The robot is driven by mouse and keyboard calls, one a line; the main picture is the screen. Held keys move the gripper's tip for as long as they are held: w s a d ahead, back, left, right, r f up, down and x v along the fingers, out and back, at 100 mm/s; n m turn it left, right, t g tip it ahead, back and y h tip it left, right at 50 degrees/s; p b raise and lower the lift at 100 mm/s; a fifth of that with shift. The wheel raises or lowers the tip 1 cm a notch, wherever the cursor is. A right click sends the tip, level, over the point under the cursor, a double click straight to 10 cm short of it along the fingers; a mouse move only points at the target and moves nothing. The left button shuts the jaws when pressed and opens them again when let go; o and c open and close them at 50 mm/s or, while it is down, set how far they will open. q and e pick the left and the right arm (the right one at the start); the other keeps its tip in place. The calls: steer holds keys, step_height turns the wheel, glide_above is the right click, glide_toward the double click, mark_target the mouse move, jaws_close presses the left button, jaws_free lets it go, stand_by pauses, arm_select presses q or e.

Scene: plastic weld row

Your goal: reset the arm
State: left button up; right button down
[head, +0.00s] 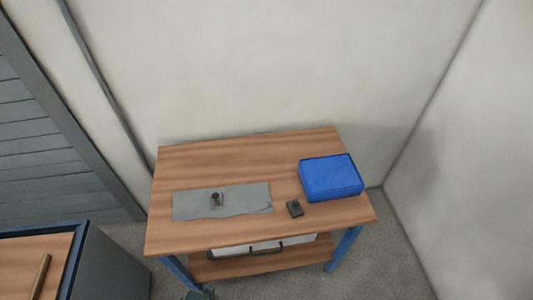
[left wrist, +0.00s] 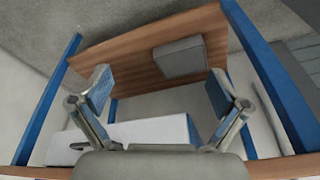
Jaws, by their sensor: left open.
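My left gripper (left wrist: 158,90) shows in the left wrist view, its two fingers spread wide with nothing between them. Beyond the fingers are a wooden board (left wrist: 135,62), blue frame bars and a grey box (left wrist: 180,57) on the board. The gripper touches none of these as far as I can see. I cannot make out either gripper clearly in the head view. My right gripper is in neither view.
The workbench (head: 230,155) carries a grey mat (head: 245,200) with a small dark part (head: 216,198), a small dark block (head: 295,208) and a blue case (head: 330,177). A lower shelf (head: 215,268) sits beneath. Another bench (head: 20,265) stands at lower left. Walls close the back and right.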

arm_select(q)
steer(key=s+f, duration=0.3)
steer(key=f, duration=0.6)
steer(key=s+a+f+g, duration=0.1)
steer(key=s+f, duration=0.3)
steer(key=f, duration=0.5)
steer(key=s+f, duration=0.3)
steer(key=f, duration=0.6)
steer(key=shift+s+a, duration=0.2)
steer(key=shift+s, duration=0.2)
steer(key=shift+f, duration=0.1)
